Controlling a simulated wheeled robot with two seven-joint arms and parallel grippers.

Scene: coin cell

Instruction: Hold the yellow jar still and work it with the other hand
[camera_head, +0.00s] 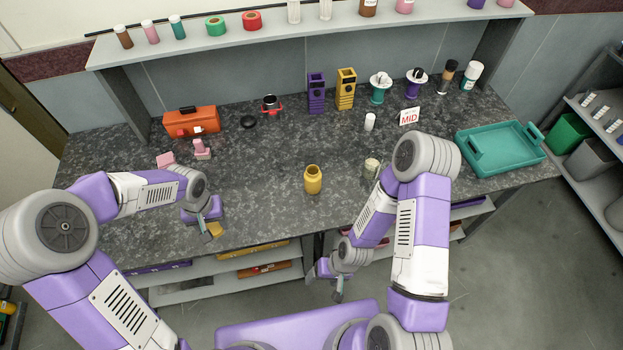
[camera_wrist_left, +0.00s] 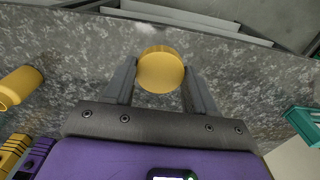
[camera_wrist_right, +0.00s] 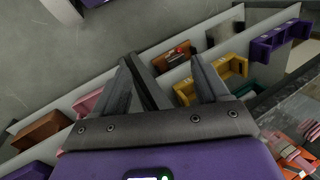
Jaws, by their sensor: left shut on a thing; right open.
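The yellow jar (camera_head: 313,181) stands on the dark speckled counter, near the middle of its front part. It also shows at the left of the left wrist view (camera_wrist_left: 22,86), where its mouth looks open. My left gripper (camera_head: 211,231) is shut on a round yellow lid (camera_wrist_left: 161,70), left of the jar and near the counter's front edge. The lid also shows small in the head view (camera_head: 214,229). My right gripper (camera_head: 338,292) is open and empty, in front of the counter and below the jar in the picture. Neither gripper touches the jar.
An orange toolbox (camera_head: 191,122) and a pink stapler-like thing (camera_head: 202,149) stand on the left. A pale jar (camera_head: 371,168) stands beside my right arm. A teal tray (camera_head: 497,160) lies on the right. Shelves with bins (camera_wrist_right: 215,70) lie below the counter. Counter around the yellow jar is clear.

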